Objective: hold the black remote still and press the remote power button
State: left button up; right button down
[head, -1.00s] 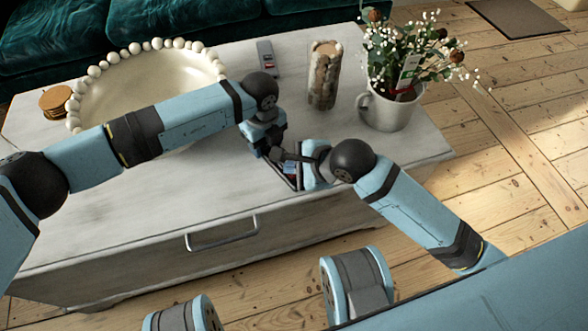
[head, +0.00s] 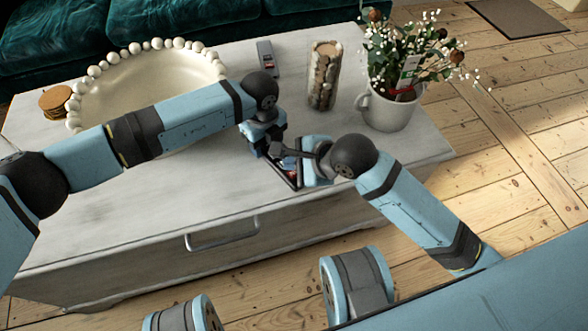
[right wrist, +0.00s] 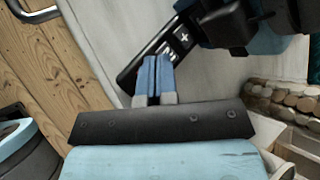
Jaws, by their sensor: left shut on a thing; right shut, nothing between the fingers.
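The black remote (right wrist: 157,52) lies at a slant in the right wrist view, with pale button markings on its face. My left gripper (right wrist: 205,20) is shut on its far part. In the head view the remote is mostly hidden beneath my grippers, above or on the table near its front edge; my left gripper (head: 272,147) comes from the left. My right gripper (head: 296,160) is shut and empty. In the right wrist view its blue fingertips (right wrist: 153,62) overlap the remote's near part; I cannot tell if they touch it. The power button cannot be made out.
On the pale table (head: 130,215) are a beaded bowl (head: 180,75), brown coasters (head: 56,101), a grey device (head: 266,57), a jar (head: 324,75) and a white mug with flowers (head: 390,108). A drawer handle (head: 222,234) is on the front. The table's left front is clear.

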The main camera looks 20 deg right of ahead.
aim_at(294, 174)
jog(key=shift+r, duration=2.5)
pick_arm(q)
jog(key=o, duration=1.1)
jog(key=shift+c, duration=0.2)
notch_tip(294, 174, up, 12)
